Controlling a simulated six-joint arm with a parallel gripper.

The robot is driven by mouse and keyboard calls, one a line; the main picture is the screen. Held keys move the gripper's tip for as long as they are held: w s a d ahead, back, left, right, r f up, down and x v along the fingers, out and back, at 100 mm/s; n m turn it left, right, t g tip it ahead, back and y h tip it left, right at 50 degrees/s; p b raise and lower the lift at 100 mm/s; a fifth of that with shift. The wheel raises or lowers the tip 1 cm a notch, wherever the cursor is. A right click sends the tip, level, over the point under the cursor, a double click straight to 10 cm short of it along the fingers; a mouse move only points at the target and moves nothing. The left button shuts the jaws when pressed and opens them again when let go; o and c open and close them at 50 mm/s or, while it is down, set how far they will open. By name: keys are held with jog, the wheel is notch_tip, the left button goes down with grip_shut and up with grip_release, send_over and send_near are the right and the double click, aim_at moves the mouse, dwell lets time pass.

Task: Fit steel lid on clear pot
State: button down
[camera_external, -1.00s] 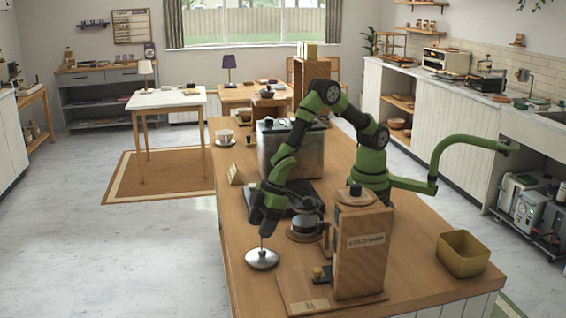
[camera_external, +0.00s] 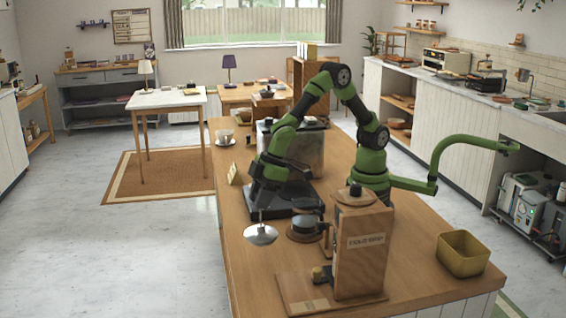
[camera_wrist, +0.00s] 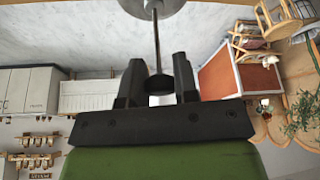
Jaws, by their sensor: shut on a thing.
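The steel lid (camera_external: 261,235) is a shiny shallow disc with a thin stem. It hangs near the left edge of the wooden counter. My gripper (camera_external: 262,207) is above it, shut on the stem's dark top. In the wrist view, the lid (camera_wrist: 152,7) is at the top edge, and its stem runs down to a dark knob (camera_wrist: 160,84) between the fingers. A clear pot (camera_external: 307,219) appears to stand just right of the lid; its outline is faint and its rim is hard to make out.
A wooden grinder-like box (camera_external: 360,252) stands right of the pot. A black tray (camera_external: 305,198) lies behind, by a steel machine (camera_external: 308,150). A yellow bin (camera_external: 463,254) is at the right. The counter's front left (camera_external: 255,285) is clear.

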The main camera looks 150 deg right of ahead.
jog(key=shift+s+r, duration=0.2)
jog(key=shift+r, duration=1)
jog(key=s+a+r+m+g+h, duration=0.1)
jog(key=s+r+m+g, duration=0.25)
jog(key=s+m, duration=0.5)
jog(key=s+a+r+m+g+h, duration=0.15)
jog(key=s+r+m, duration=0.25)
jog(key=s+m, duration=0.45)
jog(key=shift+s+f+n, duration=0.2)
jog(key=shift+f+n, duration=0.15)
jog(key=shift+f, duration=0.6)
jog(key=shift+s+f+n, duration=0.2)
jog(key=shift+f+n, duration=0.2)
jog(key=shift+f, duration=0.6)
jog(key=shift+s+f+n, duration=0.2)
jog(key=shift+f+n, duration=0.15)
jog(key=shift+f, duration=1.15)
jog(key=c, duration=1.1)
grip_release()
jog(key=shift+d, duration=0.1)
jog(key=shift+c, duration=0.2)
